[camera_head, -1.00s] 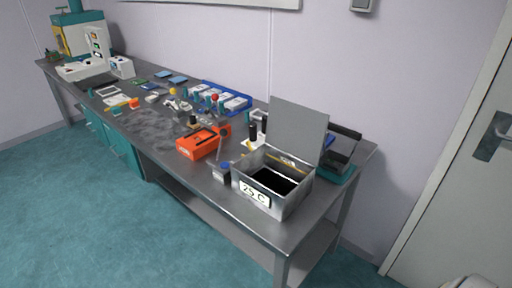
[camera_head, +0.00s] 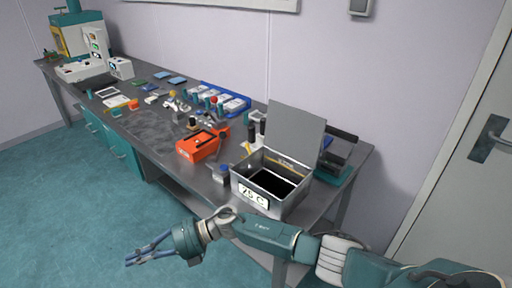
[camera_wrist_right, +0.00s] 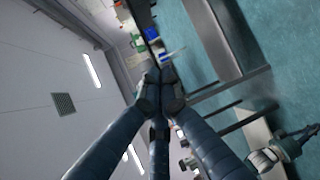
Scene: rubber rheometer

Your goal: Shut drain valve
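The metal bath box (camera_head: 271,190) labelled "25 C" stands on the near end of the bench, its lid (camera_head: 297,133) upright. I cannot make out a drain valve on it; my right arm crosses just below the box's front. My right gripper (camera_head: 128,262) is in front of the bench over the floor, fingers pointing left, away from the box. Its long blue-grey fingers also show in the right wrist view (camera_wrist_right: 159,75), drawing together towards the tips with nothing seen between them. My left gripper is not in view.
A teal-based device (camera_head: 338,160) is behind the box. Small items crowd the steel bench (camera_head: 150,135). The floor (camera_head: 60,210) in front is clear.

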